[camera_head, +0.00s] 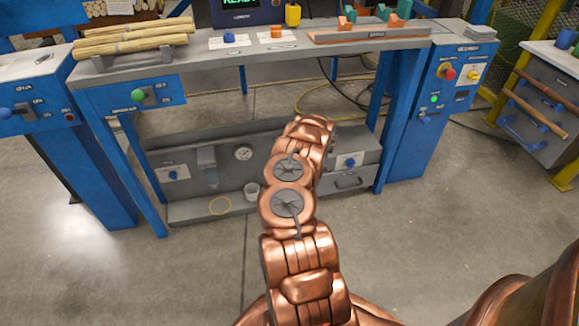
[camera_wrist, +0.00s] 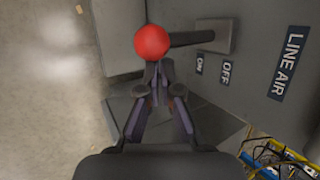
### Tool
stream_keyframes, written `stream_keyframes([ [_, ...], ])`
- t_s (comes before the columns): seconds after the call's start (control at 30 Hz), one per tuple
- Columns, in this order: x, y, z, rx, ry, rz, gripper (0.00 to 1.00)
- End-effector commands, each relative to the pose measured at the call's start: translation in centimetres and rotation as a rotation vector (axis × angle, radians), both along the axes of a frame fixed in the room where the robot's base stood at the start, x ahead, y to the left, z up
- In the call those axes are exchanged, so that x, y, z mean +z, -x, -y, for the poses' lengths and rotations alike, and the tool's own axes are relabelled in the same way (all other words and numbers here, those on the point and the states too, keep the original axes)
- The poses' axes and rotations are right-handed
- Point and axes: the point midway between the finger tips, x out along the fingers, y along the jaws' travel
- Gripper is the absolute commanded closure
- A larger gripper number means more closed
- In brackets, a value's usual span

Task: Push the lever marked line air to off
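In the wrist view, a lever with a red ball knob (camera_wrist: 152,43) and a dark rod (camera_wrist: 192,37) sticks out to the left from a grey panel. The panel carries an ON label (camera_wrist: 199,64), an OFF label (camera_wrist: 227,72) and a LINE AIR label (camera_wrist: 287,66). My gripper (camera_wrist: 160,66) has its fingertips drawn together at the lower edge of the red knob. It seems shut with nothing between the fingers; I cannot tell whether it touches the knob. In the head view my arm hides the gripper, and I cannot make out the lever.
Yellow and blue cables (camera_wrist: 275,160) lie at the lower right of the wrist view. The concrete floor in front is open.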

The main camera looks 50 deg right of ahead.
Motion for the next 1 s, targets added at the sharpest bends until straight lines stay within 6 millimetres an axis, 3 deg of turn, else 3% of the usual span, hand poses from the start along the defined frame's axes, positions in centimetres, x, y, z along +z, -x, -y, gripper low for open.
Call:
stream_keyframes([
  [0.27,2.3,-0.9,0.3,0.006,-0.001,0.003,1.00],
  [0.57,2.2,-0.8,0.3,0.004,-0.002,0.002,1.00],
  [1.0,3.7,-0.8,0.3,0.004,-0.002,0.002,1.00],
])
